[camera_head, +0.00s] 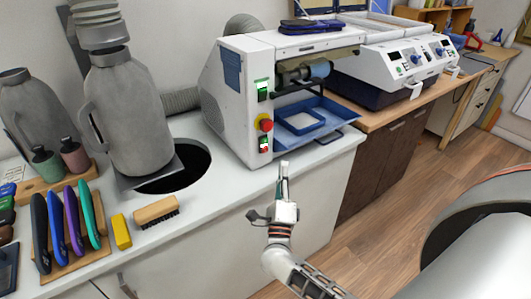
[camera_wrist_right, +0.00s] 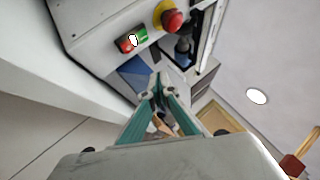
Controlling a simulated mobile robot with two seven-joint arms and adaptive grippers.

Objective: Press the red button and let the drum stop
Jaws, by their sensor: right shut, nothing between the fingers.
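A white grinding machine (camera_head: 240,130) stands on the counter, with its controls on the front edge. A red knob on a yellow base (camera_head: 265,123) sits above a small red and green switch (camera_head: 264,144). The wrist view also shows the red knob (camera_wrist_right: 172,19) and the red and green switch (camera_wrist_right: 132,42). The drum (camera_head: 318,70) is in the machine's opening; I cannot tell whether it turns. My right gripper (camera_head: 284,168) is shut and empty, just below and right of the switch; its fingertips (camera_wrist_right: 157,84) look apart from the controls. My left gripper is out of view.
A blue tray (camera_head: 335,117) juts from the machine beside my right gripper. A wooden brush (camera_head: 156,211), a yellow block (camera_head: 121,232) and several coloured insoles (camera_head: 72,222) lie left on the counter. The floor in front is clear.

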